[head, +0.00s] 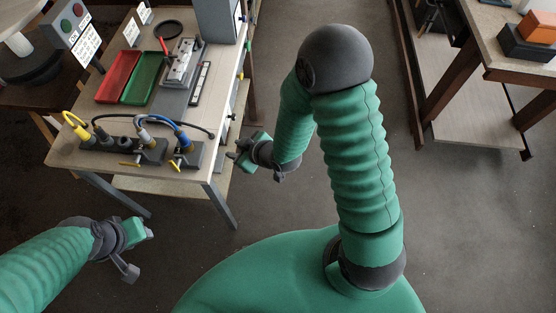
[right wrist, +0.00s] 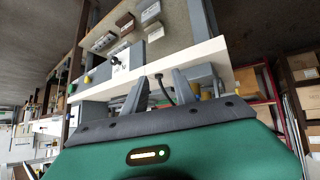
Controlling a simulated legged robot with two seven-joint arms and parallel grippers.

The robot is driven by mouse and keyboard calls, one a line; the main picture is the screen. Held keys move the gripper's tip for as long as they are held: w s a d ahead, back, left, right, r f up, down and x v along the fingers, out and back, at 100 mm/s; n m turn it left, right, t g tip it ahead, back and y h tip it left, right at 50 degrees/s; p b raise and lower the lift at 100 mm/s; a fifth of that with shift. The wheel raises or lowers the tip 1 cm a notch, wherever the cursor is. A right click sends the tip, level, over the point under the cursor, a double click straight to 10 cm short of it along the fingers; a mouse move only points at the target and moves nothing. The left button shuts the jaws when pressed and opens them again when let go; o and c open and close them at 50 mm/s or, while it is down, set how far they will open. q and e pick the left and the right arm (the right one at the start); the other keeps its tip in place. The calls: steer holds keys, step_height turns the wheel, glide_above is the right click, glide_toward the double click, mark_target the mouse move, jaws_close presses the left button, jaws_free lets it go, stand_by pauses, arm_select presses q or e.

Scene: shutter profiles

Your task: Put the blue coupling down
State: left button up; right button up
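The blue coupling (head: 185,144) is at the end of a blue hose and stands upright at a dark block (head: 187,157) near the table's front right corner. I cannot tell whether it is fully seated. My right gripper (head: 234,151) is off the table's right edge, apart from the coupling. In the right wrist view its two fingers (right wrist: 160,88) are spread with nothing held between them. My left gripper (head: 145,234) is low in front of the table, away from the coupling. Its fingers are not clear.
The table (head: 70,152) also bears a yellow coupling (head: 80,130), a grey coupling (head: 143,136), a red tray (head: 118,76), a green tray (head: 141,80) and a metal fixture (head: 182,62). A control box (head: 70,22) stands at the back left. Floor between the tables is clear.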

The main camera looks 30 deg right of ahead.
steer(key=s+d+r+m+g+h, duration=0.1)
steer(key=s+d+r+m+g, duration=0.2)
steer(key=s, duration=0.4)
steer(key=s+d+r+m+g+h, duration=0.2)
steer(key=s+d+r+m+g, duration=0.1)
steer(key=s, duration=0.4)
steer(key=shift+d+r+h, duration=0.3)
steer(key=shift+d+r, duration=0.3)
steer(key=shift+r, duration=0.3)
steer(key=shift+s, duration=0.15)
